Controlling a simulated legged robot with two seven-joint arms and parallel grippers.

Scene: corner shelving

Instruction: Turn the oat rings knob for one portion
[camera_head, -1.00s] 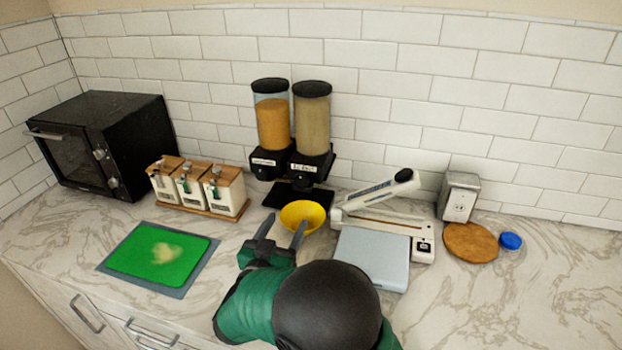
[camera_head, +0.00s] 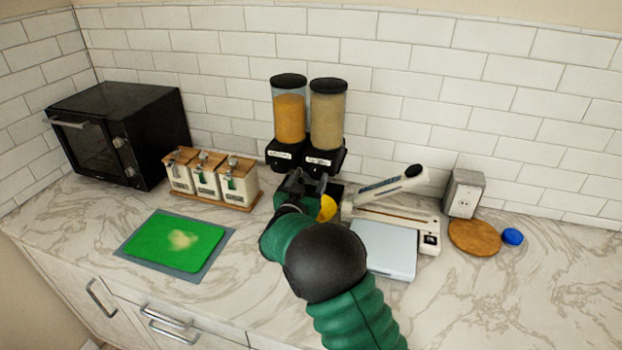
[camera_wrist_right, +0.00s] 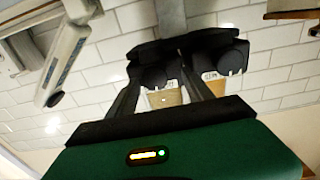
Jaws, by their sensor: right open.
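The double dispenser stands against the back wall. Its right hopper (camera_head: 327,115) holds beige cereal and its left hopper (camera_head: 289,118) holds orange cereal; the labels are too small to read surely. In the right wrist view, which is upside down, one round black knob (camera_wrist_right: 153,77) shows between my fingers, in front of the beige hopper. The other knob (camera_wrist_right: 232,61) lies to the right, outside them. My right gripper (camera_head: 306,182) is open and low in front of the dispenser; contact with the knob cannot be told. My left gripper is not in view.
A yellow bowl (camera_head: 328,208) sits below the dispenser, partly hidden by my gripper. A sealing machine (camera_head: 428,238) and grey flat box (camera_head: 384,250) stand close on the right. Canisters (camera_head: 207,182) stand left, beside a black oven (camera_head: 118,130). A green board (camera_head: 172,240) lies in front.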

